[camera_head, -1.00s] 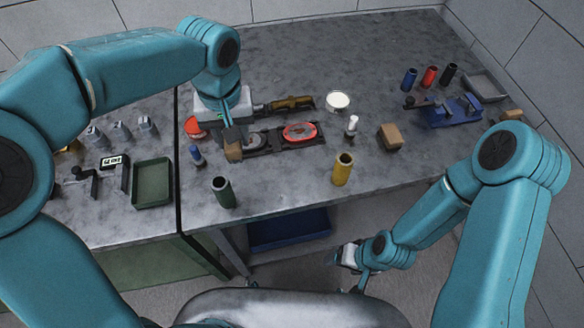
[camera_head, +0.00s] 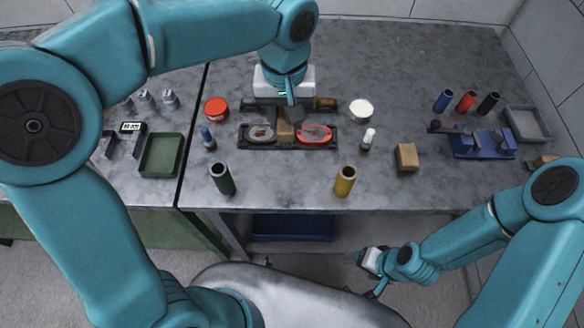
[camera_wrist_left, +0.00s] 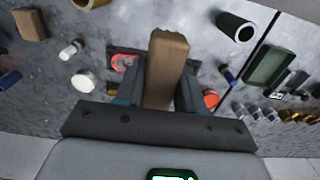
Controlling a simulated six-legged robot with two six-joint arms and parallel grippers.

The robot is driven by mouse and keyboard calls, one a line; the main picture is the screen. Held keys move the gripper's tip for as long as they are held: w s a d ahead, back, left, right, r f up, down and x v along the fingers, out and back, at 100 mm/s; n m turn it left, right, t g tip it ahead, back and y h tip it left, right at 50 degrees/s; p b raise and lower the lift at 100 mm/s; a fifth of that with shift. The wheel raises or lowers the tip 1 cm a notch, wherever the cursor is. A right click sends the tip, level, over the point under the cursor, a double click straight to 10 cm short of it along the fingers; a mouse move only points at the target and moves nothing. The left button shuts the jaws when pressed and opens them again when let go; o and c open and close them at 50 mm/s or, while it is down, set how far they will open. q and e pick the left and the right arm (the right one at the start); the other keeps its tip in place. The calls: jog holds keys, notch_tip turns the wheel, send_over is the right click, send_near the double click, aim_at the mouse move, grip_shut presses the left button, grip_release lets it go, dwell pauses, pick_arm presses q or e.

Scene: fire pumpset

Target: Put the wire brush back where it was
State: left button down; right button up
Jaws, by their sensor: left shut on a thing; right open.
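My left gripper (camera_head: 289,112) is shut on a brown, wooden-looking bar, which I take to be the wire brush (camera_head: 286,134); no bristles show. In the head view it is over the middle of a dark tray (camera_head: 287,147), between a grey oval part and a red-rimmed one. I cannot tell whether it touches the tray. In the left wrist view the brush (camera_wrist_left: 165,65) sticks out from between the jaws (camera_wrist_left: 160,100) and hides part of the tray. My right gripper (camera_head: 362,261) is open and empty, low in front of the bench.
A brass-brown handled tool (camera_head: 325,103) lies behind the tray. The back of the bench is clear.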

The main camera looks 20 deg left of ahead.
pick_arm(q)
send_over(287, 174)
notch_tip(287, 174, down, 14)
jog(key=shift+s+f, duration=0.1)
jog(key=shift+f, duration=0.15)
jog(key=shift+f+p, duration=0.35)
jog(key=shift+f, duration=2)
jog(key=shift+f, duration=0.15)
jog(key=c, duration=0.7)
grip_release()
